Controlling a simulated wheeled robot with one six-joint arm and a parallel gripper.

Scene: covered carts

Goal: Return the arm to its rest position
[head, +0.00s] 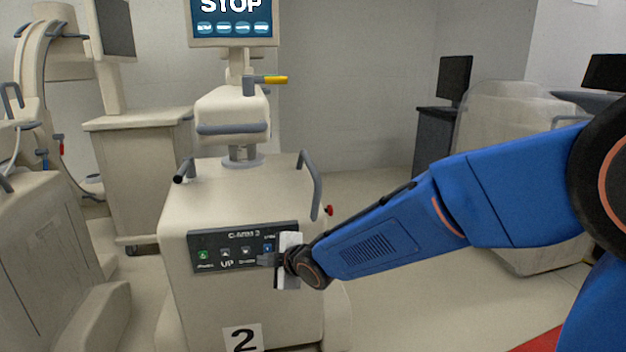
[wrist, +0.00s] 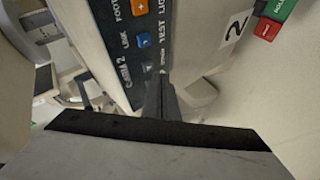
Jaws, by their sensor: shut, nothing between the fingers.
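My gripper (head: 264,260) is at the end of my blue arm, which reaches in from the right. Its fingers are shut and empty. They are in front of the lower right part of the dark control panel (head: 215,247) on the cream cart marked 2. The wrist view shows the fingers (wrist: 163,85) close to the panel (wrist: 128,30), beside its labelled buttons. Whether the fingertips touch the panel cannot be told. My gripper and wrist hide the panel's right end in the head view.
The cart (head: 210,200) carries a grey side handle (head: 312,183), a red knob (head: 328,210) and a STOP screen (head: 233,28). A covered cart (head: 505,130) stands behind my arm. Another machine (head: 45,240) stands at left. Open floor (head: 400,310) shows below my arm.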

